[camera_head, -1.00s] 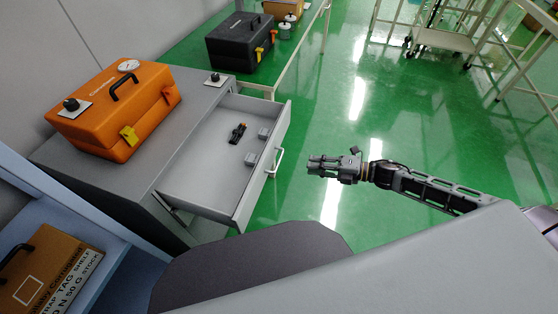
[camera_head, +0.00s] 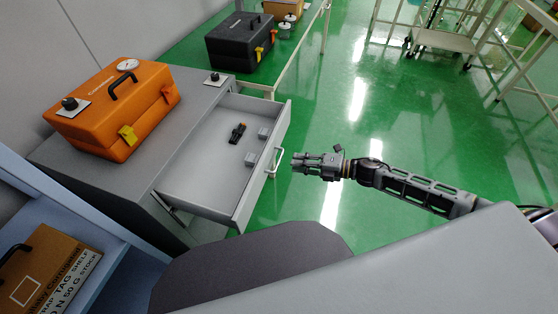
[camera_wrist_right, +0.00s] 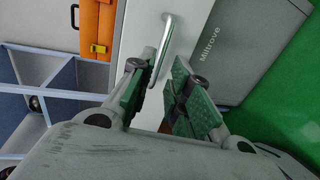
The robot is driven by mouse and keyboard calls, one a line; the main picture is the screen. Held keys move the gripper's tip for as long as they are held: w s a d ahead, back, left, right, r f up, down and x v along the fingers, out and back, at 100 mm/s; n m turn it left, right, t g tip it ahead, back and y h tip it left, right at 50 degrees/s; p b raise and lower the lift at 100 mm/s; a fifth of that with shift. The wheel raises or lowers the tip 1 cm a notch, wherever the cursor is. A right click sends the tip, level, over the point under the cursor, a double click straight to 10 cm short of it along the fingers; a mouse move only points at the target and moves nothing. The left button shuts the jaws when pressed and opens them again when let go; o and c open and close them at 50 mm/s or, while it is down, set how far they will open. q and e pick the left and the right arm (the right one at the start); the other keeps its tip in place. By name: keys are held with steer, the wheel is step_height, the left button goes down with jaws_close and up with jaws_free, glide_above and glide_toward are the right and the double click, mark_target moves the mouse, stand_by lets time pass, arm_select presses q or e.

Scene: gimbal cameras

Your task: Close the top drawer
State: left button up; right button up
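The top drawer (camera_head: 205,185) of the grey cabinet (camera_head: 150,172) is pulled out, with a black object and small grey blocks lying inside. Its handle (camera_head: 276,163) is a pale bar on the front. In the right wrist view the metal handle (camera_wrist_right: 162,48) reaches down near the left finger; I cannot tell if they touch. My right gripper (camera_head: 300,162) is just right of the handle in the head view, pointing at the drawer front. In the wrist view its green-padded fingers (camera_wrist_right: 158,98) are apart with nothing seen held between them. My left gripper is not in view.
An orange case (camera_head: 115,108) sits on the cabinet top. A black case (camera_head: 240,42) stands on a green-topped table behind. A blue shelf (camera_head: 75,225) with a brown box (camera_head: 45,270) is at lower left. Green floor (camera_head: 400,130) is clear on the right.

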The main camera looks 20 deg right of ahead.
mark_target(279, 159)
steer(key=shift+x, duration=3.85)
steer(key=shift+a, duration=0.1)
jaws_close()
